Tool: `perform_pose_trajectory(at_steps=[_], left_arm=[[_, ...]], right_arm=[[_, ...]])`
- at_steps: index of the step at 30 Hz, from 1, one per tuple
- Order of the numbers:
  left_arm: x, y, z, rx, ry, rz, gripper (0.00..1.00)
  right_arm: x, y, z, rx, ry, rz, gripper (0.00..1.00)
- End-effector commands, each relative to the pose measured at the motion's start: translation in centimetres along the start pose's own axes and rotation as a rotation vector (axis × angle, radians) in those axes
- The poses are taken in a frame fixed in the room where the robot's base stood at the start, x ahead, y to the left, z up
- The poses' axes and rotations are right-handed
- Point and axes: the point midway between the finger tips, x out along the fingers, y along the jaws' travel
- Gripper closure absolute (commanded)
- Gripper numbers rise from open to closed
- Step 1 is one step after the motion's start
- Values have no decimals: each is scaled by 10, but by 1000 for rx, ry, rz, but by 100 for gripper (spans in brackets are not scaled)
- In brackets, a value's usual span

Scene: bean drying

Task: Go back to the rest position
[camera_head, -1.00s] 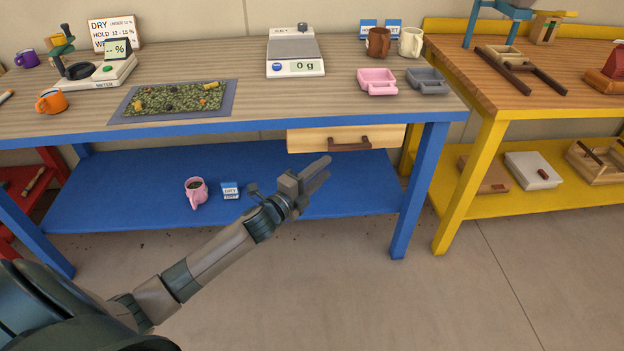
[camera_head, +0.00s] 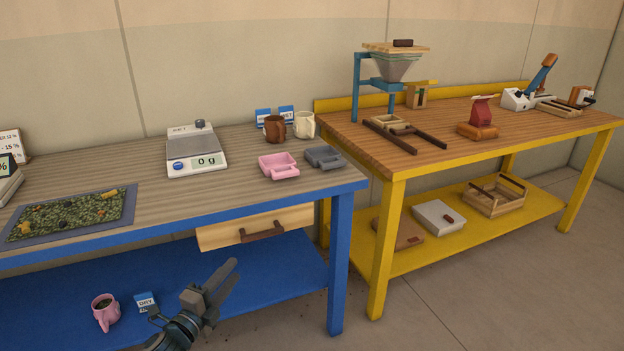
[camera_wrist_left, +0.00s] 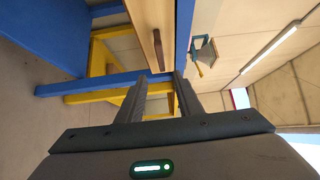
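My left gripper (camera_head: 222,280) points up and to the right in front of the blue table's lower shelf, below the table's wooden drawer (camera_head: 255,230). In the left wrist view the two fingers of the left gripper (camera_wrist_left: 160,92) stand apart with nothing between them. The same view shows the drawer (camera_wrist_left: 148,32) and its handle (camera_wrist_left: 158,50) beyond the fingertips. My right gripper is in neither current view.
The blue table (camera_head: 343,260) holds a scale (camera_head: 195,148) reading 0 g, a pink tray (camera_head: 278,166), a grey tray (camera_head: 324,157) and a mat of beans (camera_head: 72,212). The yellow table (camera_head: 385,240) stands at right. Floor in front is clear.

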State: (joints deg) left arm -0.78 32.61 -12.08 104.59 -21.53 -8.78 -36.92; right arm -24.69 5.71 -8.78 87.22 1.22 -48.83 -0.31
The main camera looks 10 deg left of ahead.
Motion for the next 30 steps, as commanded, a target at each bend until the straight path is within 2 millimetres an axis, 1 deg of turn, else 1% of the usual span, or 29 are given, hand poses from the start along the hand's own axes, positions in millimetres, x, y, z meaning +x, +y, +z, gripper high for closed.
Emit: perform_pose_trajectory(at_steps=[2,4,5,7,8,11,12,14,15,17,18,20,21,23,24,26,27,29,30], left_arm=[[-1,5,0,-14,-5,10,67],[-3,16,0,-44,-14,28,67],[-4,22,0,-63,-20,39,67],[-9,42,-1,-118,-38,74,67],[-12,53,-1,-149,-48,92,67],[-26,98,-5,-272,-94,169,67],[-33,118,-7,-329,-116,202,67],[-47,151,-13,-419,-154,257,67],[-57,173,-18,-483,-182,294,67],[-75,206,-27,-575,-226,350,67],[-88,227,-34,-634,-256,386,67],[-108,257,-45,-722,-304,439,67],[-122,277,-54,-778,-336,473,67],[-145,304,-67,-861,-387,523,67],[-161,322,-78,-914,-422,556,67],[-185,346,-94,-992,-475,603,67],[-202,362,-105,-1043,-512,635,67],[-227,384,-123,-1115,-568,680,67],[-244,396,-135,-1162,-605,708,67]], right_arm=[[0,0,0,0,0,0,69],[-1,0,0,0,5,0,69],[-1,0,-1,0,9,0,69],[-1,0,-1,0,16,0,69],[-1,-1,-1,-1,19,0,69],[2,-6,-5,-2,44,-6,69],[2,-7,-6,-3,53,-7,69],[3,-8,-8,-4,68,-8,69],[3,-9,-10,-5,80,-9,69],[4,-11,-13,-6,96,-10,69],[4,-12,-14,-7,106,-11,69],[5,-14,-16,-8,122,-13,69],[5,-15,-18,-9,132,-14,69],[5,-16,-19,-10,147,-15,69],[5,-17,-20,-11,156,-16,69],[5,-19,-22,-12,171,-18,69],[5,-20,-23,-13,181,-19,69],[5,-21,-25,-14,196,-20,69],[5,-22,-25,-14,204,-21,69]])
